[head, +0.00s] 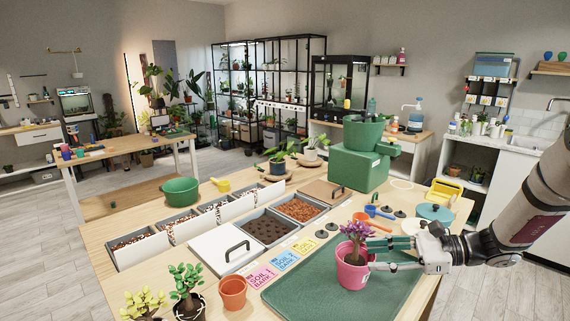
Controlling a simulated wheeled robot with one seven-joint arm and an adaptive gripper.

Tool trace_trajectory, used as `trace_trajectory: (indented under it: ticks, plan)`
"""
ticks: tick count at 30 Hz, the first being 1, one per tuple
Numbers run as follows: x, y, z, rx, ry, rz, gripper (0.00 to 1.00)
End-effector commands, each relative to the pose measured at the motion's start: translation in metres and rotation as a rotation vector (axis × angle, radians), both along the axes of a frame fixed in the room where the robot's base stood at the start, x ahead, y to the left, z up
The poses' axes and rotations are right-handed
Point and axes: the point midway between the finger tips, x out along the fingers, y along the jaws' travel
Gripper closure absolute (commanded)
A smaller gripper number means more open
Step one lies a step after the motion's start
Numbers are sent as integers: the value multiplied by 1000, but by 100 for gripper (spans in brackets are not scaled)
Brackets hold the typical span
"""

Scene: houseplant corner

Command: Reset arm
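My gripper (374,254) reaches in from the right, low over the green tray (310,285). Its two fingers are spread apart, one farther back and one nearer. Their tips are at the right side of a pink pot (352,274) holding a purple-leaved plant (356,232). The pot stands upright on the tray. I cannot tell whether the fingers touch it, and the far fingertip is partly hidden by the pot and plant.
A terracotta pot (232,293) and potted plants stand left of the tray. Soil bins (268,229), a green machine (360,165), a blue-lidded pot (435,213) and small tools lie behind. The tray's front part is clear.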

Motion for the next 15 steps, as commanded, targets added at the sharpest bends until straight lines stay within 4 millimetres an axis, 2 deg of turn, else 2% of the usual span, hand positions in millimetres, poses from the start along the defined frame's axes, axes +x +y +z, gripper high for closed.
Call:
trace_trajectory:
  ticks: [1,6,15]
  plan:
    - [-11,11,12,-55,-24,49,64]
    - [-48,39,38,-228,-99,206,64]
    - [-118,66,73,-531,-259,466,64]
